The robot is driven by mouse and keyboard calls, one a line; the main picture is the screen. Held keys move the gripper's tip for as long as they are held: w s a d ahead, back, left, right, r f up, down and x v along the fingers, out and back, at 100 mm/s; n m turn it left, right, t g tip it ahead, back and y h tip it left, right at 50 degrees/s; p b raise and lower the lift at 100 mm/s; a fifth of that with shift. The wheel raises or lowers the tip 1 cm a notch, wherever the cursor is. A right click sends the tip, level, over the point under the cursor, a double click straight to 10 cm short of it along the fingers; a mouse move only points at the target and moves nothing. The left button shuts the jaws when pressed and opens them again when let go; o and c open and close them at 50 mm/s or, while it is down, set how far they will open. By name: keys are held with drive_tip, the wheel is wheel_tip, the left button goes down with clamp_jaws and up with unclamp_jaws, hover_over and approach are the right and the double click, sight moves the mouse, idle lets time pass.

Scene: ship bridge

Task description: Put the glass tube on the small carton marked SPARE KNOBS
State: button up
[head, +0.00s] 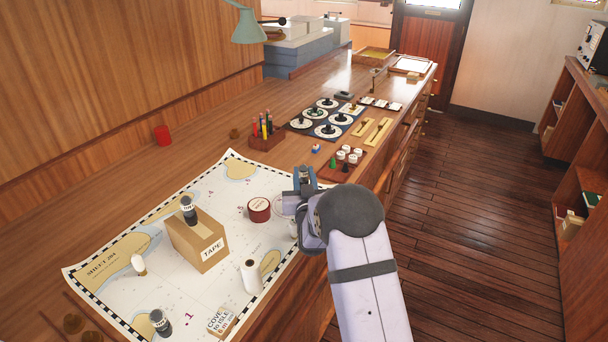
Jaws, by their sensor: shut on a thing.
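My gripper (304,174) is over the right edge of the chart, near the front edge of the counter. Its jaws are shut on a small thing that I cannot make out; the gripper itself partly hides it. I cannot pick out the glass tube for certain. I see no carton whose label reads SPARE KNOBS. A brown carton (190,246) marked TAPE stands on the chart, left of my gripper, with a dark cylinder with a white label (188,208) upright on top.
The chart (205,205) also bears a red roll (259,209), a white roll (251,276), a lettered block (221,322) and a dark cylinder (160,322). Beyond are a pen rack (266,140), a tray of pieces (344,166) and a dial panel (322,120).

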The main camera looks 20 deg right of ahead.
drive_tip(key=shift+f, duration=0.15)
drive_tip(key=o, duration=1)
drive_tip(key=shift+r, duration=0.2)
drive_tip(key=shift+s+a+f+b, duration=0.1)
drive_tip(key=shift+s+b, duration=0.2)
drive_tip(key=shift+s, duration=0.2)
drive_tip(key=s+b, duration=0.1)
drive_tip(key=s, duration=0.2)
drive_tip(key=s+a+b, duration=0.1)
drive_tip(key=s, duration=0.3)
drive_tip(key=s+a+b, duration=0.1)
drive_tip(key=s, duration=0.2)
drive_tip(key=shift+s+a, duration=0.1)
drive_tip(key=shift+s, duration=0.3)
